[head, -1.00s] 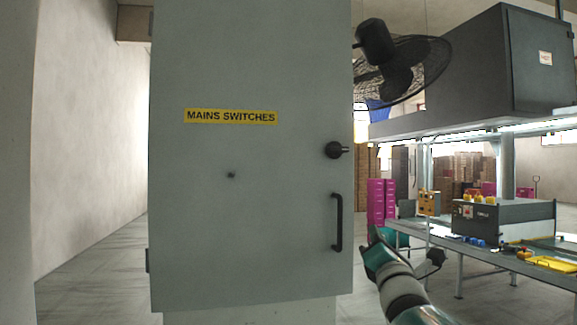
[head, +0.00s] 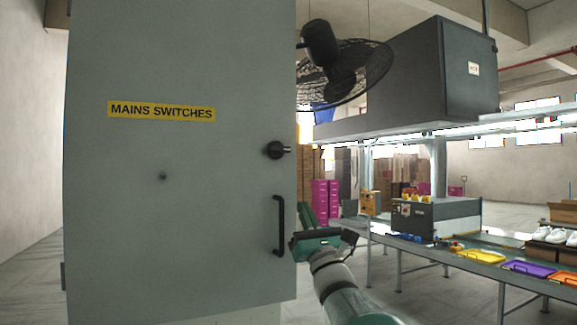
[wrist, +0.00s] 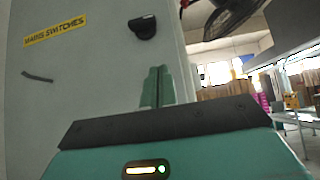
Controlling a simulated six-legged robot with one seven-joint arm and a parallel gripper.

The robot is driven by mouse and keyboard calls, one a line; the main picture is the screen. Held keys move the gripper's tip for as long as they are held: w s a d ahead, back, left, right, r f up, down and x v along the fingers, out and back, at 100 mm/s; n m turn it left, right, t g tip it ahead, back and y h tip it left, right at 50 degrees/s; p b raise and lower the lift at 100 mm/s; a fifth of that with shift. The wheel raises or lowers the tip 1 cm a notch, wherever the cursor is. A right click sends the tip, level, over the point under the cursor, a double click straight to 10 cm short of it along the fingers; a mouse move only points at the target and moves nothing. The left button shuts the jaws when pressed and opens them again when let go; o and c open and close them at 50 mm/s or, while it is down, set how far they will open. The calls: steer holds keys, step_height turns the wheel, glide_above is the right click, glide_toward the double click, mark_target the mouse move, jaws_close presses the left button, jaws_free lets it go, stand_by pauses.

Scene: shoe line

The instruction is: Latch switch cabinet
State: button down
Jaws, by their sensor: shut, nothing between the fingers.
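A black latch knob (head: 276,150) sits near the door's right edge, above a black vertical pull handle (head: 279,225). My gripper (head: 303,218) is just right of the handle at the cabinet's right edge, apart from the knob. In the wrist view the shut, empty green fingers (wrist: 158,88) point up, below and right of the knob (wrist: 143,27). Whether they touch the cabinet I cannot tell.
A black fan (head: 340,65) hangs right of the cabinet, near a dark overhead box (head: 410,80). A workbench (head: 470,262) with trays and shoes runs along the right. Magenta crates (head: 322,200) stand behind. The floor left of the cabinet is clear.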

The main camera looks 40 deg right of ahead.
mark_target(275, 154)
steer(key=x, duration=0.9)
steer(key=shift+w+d+r, duration=0.15)
steer(key=shift+w, duration=0.25)
step_height(275, 154, up, 4)
steer(key=shift+s+f, duration=0.1)
steer(key=shift+f, duration=0.05)
steer(key=shift+w+r, duration=0.2)
steer(key=shift+w, duration=0.1)
steer(key=shift+s+r, duration=0.1)
steer(key=shift+s, duration=0.1)
steer(key=shift+w, duration=0.15)
steer(key=shift+d+n, duration=0.1)
steer(key=shift+n, duration=0.2)
steer(key=shift+n+y, duration=0.3)
steer(key=shift+y, duration=0.1)
